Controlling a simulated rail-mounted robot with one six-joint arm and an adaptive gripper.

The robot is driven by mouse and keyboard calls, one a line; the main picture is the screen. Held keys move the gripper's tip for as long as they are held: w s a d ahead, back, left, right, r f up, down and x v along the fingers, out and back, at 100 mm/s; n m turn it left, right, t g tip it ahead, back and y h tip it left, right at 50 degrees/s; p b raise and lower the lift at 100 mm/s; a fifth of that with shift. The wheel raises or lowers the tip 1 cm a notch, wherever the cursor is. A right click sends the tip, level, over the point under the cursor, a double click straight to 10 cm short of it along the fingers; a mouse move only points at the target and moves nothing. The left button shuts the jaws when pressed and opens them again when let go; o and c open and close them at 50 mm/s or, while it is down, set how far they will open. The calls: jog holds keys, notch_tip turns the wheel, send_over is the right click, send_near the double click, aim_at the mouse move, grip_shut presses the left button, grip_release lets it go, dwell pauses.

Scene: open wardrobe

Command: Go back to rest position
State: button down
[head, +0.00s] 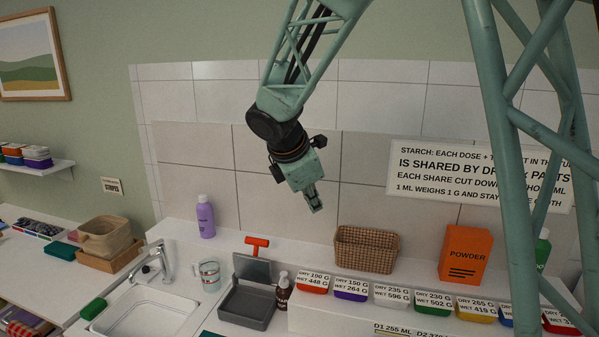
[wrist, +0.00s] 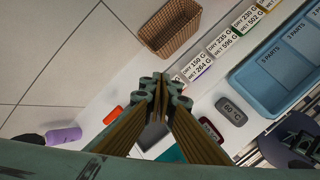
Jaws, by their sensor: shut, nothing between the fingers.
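My gripper (head: 315,204) hangs in the air in front of the tiled wall in the head view, above the counter and left of the wicker basket. Its fingers point down and slightly right. In the wrist view the fingers of my gripper (wrist: 161,84) meet and hold nothing. My arm comes down from the top of the head view. No object touches the gripper.
Below are a wicker basket (head: 366,249), a grey bin (head: 247,303), a measuring cup (head: 209,275), a sink (head: 148,312) and a purple bottle (head: 205,217). An orange powder box (head: 465,255) stands right, behind several labelled tubs. The space around the gripper is free.

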jog(key=s+d+r+m+g+b, duration=0.15)
jog(key=s+d+m, duration=0.3)
jog(key=s, duration=0.45)
jog(key=s+d+m+b, duration=0.3)
jog(key=s+d, duration=0.3)
jog(key=s, duration=0.2)
jog(key=s+d+m+b, duration=0.2)
jog(key=s+d+m, duration=0.25)
jog(key=s, duration=0.45)
jog(key=s+d+f+m+y+b, duration=0.1)
jog(key=s+f+m, duration=0.3)
jog(key=s, duration=0.8)
jog(key=s+d+f+m+y+b, duration=0.1)
jog(key=s+f+m+b, duration=0.3)
jog(key=s, duration=0.8)
jog(key=shift+s+m+y, duration=0.4)
jog(key=shift+m+y, duration=0.2)
jog(key=shift+m, duration=0.5)
